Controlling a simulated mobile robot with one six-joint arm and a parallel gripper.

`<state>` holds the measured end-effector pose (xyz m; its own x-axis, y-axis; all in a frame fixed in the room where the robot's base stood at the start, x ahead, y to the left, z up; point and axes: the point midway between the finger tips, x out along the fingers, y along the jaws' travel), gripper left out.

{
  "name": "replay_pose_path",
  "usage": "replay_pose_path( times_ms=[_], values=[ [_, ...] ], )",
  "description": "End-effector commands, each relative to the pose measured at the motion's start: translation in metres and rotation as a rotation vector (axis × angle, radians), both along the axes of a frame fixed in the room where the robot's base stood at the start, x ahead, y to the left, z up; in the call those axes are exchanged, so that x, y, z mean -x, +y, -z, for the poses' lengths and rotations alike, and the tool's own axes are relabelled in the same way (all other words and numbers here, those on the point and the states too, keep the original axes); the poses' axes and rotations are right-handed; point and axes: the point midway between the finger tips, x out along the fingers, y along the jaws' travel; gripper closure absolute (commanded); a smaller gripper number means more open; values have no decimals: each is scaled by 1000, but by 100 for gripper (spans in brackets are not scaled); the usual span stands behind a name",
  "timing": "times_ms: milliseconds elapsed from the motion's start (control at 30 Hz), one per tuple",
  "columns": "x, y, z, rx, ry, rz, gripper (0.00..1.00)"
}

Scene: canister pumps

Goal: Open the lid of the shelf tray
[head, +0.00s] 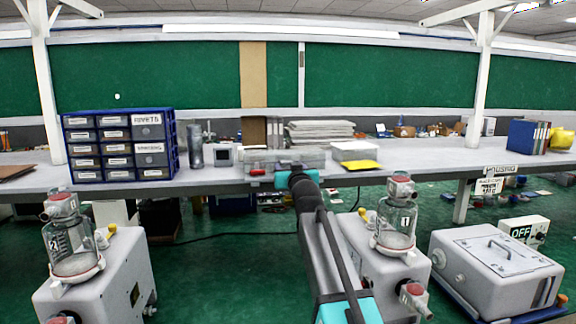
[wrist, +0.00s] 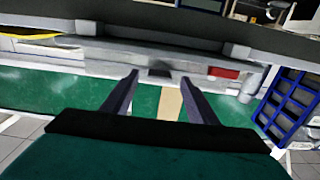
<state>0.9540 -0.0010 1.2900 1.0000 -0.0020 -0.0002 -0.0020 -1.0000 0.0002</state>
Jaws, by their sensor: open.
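The shelf tray (head: 262,160) is a grey, partly see-through box at the front of the bench, and its lid looks closed. In the wrist view, which appears upside down, the tray's pale front (wrist: 195,62) runs across the upper middle, with a red patch (wrist: 223,73) and a small dark piece (wrist: 158,71) on it. My gripper (wrist: 159,77) is open, with its two dark fingers apart and nothing seen between them. Its fingertips are close to the tray front around the dark piece; I cannot tell if they touch. In the head view my arm hides the fingers and part of the tray.
Blue drawers (head: 122,146) stand left on the bench (head: 225,178). A white box (head: 355,150) and a yellow sheet (head: 362,165) lie right of the tray. Pumps with glass canisters stand at lower left (head: 75,245) and right (head: 395,220) of my arm. A grey lidded case (head: 490,262) is far right.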

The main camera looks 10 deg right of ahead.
Motion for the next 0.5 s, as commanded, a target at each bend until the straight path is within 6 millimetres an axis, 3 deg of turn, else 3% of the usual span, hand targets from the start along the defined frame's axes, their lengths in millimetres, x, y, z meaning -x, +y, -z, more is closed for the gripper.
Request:
replay_pose_path(
  times_ms=[200,500],
  values=[
    [-19,1,-1,0,0,-1,47],
    [-26,1,0,0,0,-1,47]
  ],
)
